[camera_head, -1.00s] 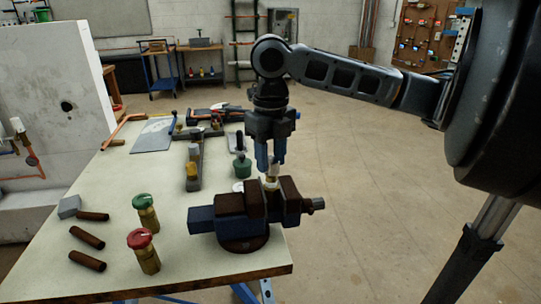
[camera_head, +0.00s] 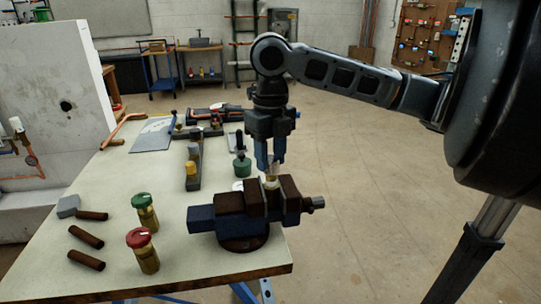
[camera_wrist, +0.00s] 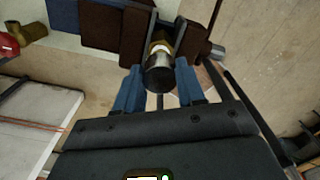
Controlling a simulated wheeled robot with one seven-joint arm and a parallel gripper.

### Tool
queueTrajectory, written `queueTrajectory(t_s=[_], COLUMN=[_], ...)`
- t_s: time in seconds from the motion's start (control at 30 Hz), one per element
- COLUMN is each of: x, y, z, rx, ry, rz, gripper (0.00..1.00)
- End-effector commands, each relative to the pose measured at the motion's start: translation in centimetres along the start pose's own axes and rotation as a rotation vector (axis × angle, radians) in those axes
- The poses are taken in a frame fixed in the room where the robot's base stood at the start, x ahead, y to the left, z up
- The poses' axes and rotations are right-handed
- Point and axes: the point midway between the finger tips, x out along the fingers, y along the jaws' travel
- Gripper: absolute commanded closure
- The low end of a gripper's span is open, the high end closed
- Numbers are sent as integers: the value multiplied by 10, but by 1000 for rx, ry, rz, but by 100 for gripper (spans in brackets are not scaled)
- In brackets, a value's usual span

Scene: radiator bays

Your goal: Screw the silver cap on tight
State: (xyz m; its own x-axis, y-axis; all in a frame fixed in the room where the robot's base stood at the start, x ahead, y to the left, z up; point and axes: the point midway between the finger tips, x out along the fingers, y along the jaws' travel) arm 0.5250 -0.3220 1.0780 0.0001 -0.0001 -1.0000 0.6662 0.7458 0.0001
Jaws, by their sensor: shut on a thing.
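The blue vise (camera_head: 228,222) with brown jaws stands at the near right corner of the bench. A brass fitting (camera_wrist: 161,46) is upright between its jaws. The silver cap (camera_wrist: 158,76) is at the end of that fitting, between the blue fingers of my gripper (camera_wrist: 160,88) in the wrist view. In the head view my gripper (camera_head: 270,165) points straight down over the vise, shut on the cap. The fingers mostly hide the cap there, and the seam between cap and fitting is too small to judge.
A red-capped brass valve (camera_head: 148,252) and a green-capped one (camera_head: 145,212) stand left of the vise. Brown pipe pieces (camera_head: 86,237) lie farther left. A green-based item (camera_head: 241,168) and tools are behind. Open floor lies right of the bench.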

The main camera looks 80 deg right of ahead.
Motion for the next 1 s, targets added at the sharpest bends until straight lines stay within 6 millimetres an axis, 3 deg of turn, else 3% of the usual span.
queueTrajectory(t_s=[1.0], x=[19], y=[0], z=[0], rx=[0], ry=[0], rz=[0], gripper=[92])
